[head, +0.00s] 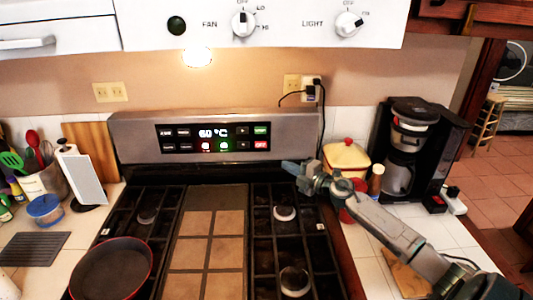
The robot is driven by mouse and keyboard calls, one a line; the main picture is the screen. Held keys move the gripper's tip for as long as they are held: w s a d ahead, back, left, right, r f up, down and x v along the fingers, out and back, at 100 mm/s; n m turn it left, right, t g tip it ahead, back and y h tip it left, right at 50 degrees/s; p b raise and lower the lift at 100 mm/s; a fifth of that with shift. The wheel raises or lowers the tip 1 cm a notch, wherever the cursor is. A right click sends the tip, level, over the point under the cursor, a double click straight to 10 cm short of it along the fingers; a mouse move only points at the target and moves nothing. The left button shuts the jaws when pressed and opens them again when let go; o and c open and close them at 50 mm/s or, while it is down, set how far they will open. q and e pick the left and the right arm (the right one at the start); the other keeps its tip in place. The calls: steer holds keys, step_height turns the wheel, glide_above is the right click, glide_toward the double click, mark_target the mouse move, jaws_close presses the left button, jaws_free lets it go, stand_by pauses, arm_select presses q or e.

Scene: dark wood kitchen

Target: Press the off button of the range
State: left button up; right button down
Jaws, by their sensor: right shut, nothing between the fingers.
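The range (135,134) has a steel back panel with a black control strip (213,139). Its lit display reads about 60 °C. At the strip's right end a red button (261,146) sits below a green button (261,131); their labels are too small to read surely. My right gripper (290,167) is shut and empty. In the picture it is just right of and below the red button, apart from it, with its fingers pointing left toward the panel. My left gripper is out of view.
A red-rimmed pan (112,270) stands on the front left burner. A yellow lidded pot (346,157) and a black coffee maker (405,150) stand right of the range. The white hood (290,25) overhangs above. The space before the control strip is clear.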

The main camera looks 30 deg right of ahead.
steer(key=p, duration=0.3)
glide_toward(257, 145)
steer(key=w+a, duration=0.2)
steer(key=a, duration=0.1)
steer(key=w, duration=0.1)
steer(key=w+d, duration=0.1)
steer(key=w, duration=0.1)
steer(key=shift+w+d, duration=0.25)
steer(key=shift+d, duration=0.05)
